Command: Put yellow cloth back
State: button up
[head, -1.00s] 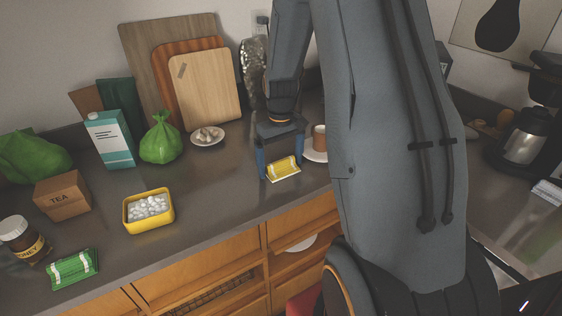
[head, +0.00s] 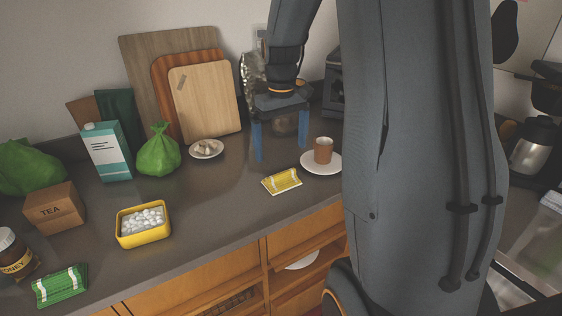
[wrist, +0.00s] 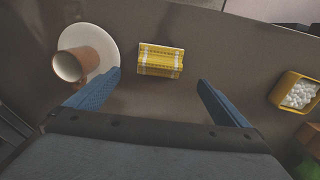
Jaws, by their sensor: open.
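The yellow cloth (head: 282,181) is folded, with white stripes, and lies flat on the grey counter near its front edge. It also shows in the wrist view (wrist: 160,61), ahead of and between the fingertips. My gripper (head: 279,160) is open and empty, raised above the counter behind the cloth. Its blue fingers show in the wrist view (wrist: 158,82) with a wide gap between them. Nothing touches the cloth.
A yellow tub of white pieces (head: 144,238), a green cloth (head: 60,286) and a tea box (head: 55,209) are to the left. Cutting boards (head: 205,100) lean behind. An open shelf (head: 308,265) is below the counter.

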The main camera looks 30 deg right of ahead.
jog(key=s+a+f, duration=0.2)
jog(key=s+a, duration=0.5)
jog(key=s+a+f+t, duration=0.1)
jog(key=s+a+f, duration=0.2)
jog(key=s+a, duration=0.5)
jog(key=shift+f+t, duration=0.15)
jog(key=shift+t, duration=0.15)
jog(key=shift+s, duration=0.1)
jog(key=shift+f+b, duration=0.25)
jog(key=shift+b, duration=0.05)
